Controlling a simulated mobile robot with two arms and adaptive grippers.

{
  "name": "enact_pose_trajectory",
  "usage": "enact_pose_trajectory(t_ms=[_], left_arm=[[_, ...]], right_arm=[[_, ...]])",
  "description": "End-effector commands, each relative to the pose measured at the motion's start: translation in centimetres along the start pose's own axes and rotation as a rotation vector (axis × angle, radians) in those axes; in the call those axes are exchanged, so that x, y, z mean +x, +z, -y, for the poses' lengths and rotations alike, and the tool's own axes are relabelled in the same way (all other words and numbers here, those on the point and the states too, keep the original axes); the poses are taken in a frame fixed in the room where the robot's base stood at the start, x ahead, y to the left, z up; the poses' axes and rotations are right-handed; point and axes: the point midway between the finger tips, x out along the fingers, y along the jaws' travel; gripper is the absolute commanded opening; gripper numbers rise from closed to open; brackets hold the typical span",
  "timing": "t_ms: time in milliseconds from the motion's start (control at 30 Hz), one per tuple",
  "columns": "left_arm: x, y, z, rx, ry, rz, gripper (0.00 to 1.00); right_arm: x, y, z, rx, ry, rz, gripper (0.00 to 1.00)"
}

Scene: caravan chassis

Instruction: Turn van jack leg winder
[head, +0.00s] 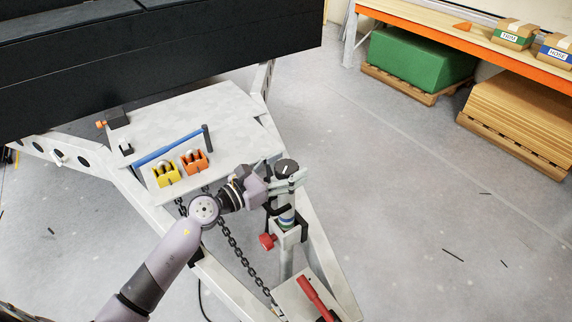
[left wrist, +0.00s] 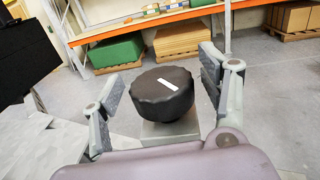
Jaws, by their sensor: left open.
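The jack leg winder (head: 286,168) is a round black knob with a white mark, on top of an upright jack post (head: 287,217) at the narrow end of the chassis. In the left wrist view the winder (left wrist: 163,93) sits between my two fingers, on a grey block. My left gripper (head: 284,176) is at winder height, with its fingers on either side. In the left wrist view the left gripper (left wrist: 163,88) is open, with gaps visible beside the knob. My right gripper is not in view.
A white chassis plate (head: 225,110) carries a blue bar (head: 166,148), a yellow block (head: 166,175) and an orange block (head: 194,161). A red knob (head: 267,241), a chain (head: 238,252) and a red lever (head: 315,297) are near the post.

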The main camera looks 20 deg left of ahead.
Motion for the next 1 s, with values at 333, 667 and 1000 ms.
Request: enact_pose_trajectory(t_ms=[333,667,1000], left_arm=[[-0.02,-0.02,-0.01,0.0,0.0,0.0,0.6],[-0.04,-0.02,-0.02,-0.001,0.001,0.0,0.38],[-0.04,0.01,-0.04,0.0,0.002,0.0,0.2]], right_arm=[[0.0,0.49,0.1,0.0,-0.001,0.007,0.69],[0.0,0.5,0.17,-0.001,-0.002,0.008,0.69],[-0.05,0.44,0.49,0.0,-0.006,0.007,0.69]])
